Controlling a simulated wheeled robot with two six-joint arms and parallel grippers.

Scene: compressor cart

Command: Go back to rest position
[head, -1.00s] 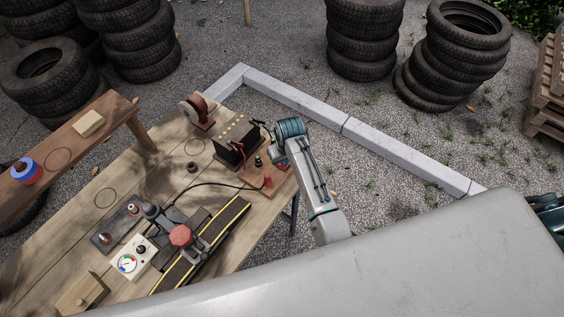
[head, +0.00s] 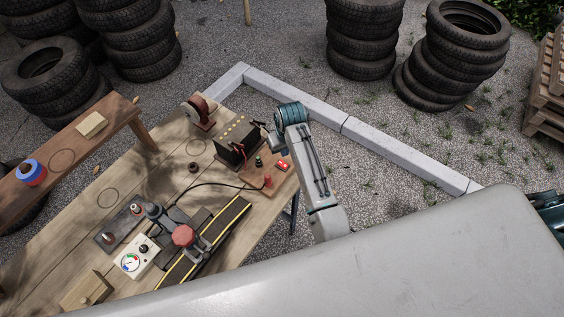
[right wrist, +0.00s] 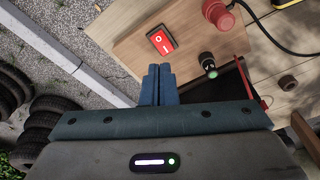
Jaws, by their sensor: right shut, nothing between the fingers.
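My right gripper (head: 273,142) is above the far right corner of the workbench, by the wooden switch board (head: 258,178). In the right wrist view its two blue fingers (right wrist: 157,72) are together and empty, with the tips over the board's edge. The red rocker switch (right wrist: 161,40), marked O and I, lies just beyond the tips in that view, with a visible gap. It also shows in the head view (head: 284,165). A green-topped button (right wrist: 208,62) and a red knob (right wrist: 218,14) sit beside it. My left gripper is not in view.
A black battery (head: 237,139) with clamps stands close left of the gripper. A gauge box (head: 136,257) and a red-knobbed device (head: 184,237) by a striped rail stand nearer. Tyre stacks (head: 362,40) and a concrete kerb (head: 300,102) lie beyond; gravel to the right is open.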

